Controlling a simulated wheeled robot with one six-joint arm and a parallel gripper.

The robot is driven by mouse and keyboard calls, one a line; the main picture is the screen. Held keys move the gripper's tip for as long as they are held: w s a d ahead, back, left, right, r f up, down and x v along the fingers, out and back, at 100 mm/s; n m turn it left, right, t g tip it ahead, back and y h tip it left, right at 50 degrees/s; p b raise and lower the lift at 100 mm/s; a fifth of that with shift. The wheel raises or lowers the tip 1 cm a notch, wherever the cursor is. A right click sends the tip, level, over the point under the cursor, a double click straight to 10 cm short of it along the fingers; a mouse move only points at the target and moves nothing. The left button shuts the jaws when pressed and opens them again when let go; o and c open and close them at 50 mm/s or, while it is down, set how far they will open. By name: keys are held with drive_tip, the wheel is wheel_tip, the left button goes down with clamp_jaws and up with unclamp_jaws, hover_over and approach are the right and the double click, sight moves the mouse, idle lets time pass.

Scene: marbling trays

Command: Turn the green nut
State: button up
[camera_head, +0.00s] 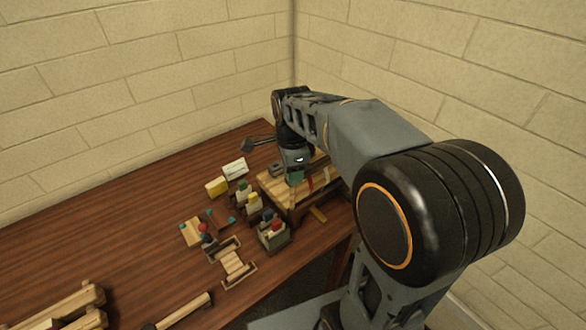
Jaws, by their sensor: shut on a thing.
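A small green piece, which looks like the green nut (296,177), shows right at the end of my arm, above the left part of a raised wooden bench (273,187). My gripper (296,172) points down and is shut on it. The fingers are tiny and dark here, so the exact grip and any thread under the nut are hard to make out. Red and yellowish pieces stand on the bench just right of the nut.
Several small wooden holders with coloured tops (273,234) stand left of and in front of the bench. A white box (235,169) and a yellow block (216,187) lie behind them. A wooden frame (234,263) lies nearer.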

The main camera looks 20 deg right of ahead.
drive_tip(key=shift+m, duration=0.6)
drive_tip(key=o, duration=0.9)
wheel_tip(320, 180, up, 14)
drive_tip(key=shift+f, duration=0.1)
idle(0.5)
